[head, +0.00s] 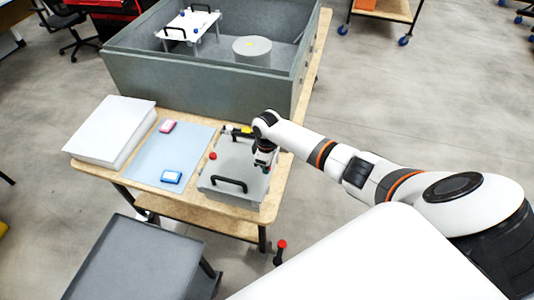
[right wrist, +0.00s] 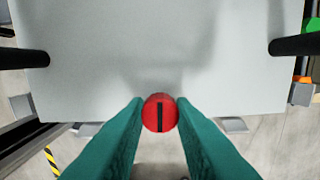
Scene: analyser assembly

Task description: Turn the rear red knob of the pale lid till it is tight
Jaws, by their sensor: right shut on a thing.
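The pale lid (head: 231,166) lies flat near the table's right end, with a black handle (head: 229,186) at its near edge. In the right wrist view, the lid (right wrist: 160,50) fills the upper part. My right gripper (head: 265,166) is over the lid's right side, pointing down. Its teal fingers are shut on a red knob (right wrist: 160,113) with a dark slot running up and down in the picture. The gripper hides this knob in the head view. Another red knob (head: 213,156) stands free on the lid's left side. My left gripper is not in view.
A white slab (head: 112,128) lies farther left. A large grey open box (head: 190,84) stands behind.

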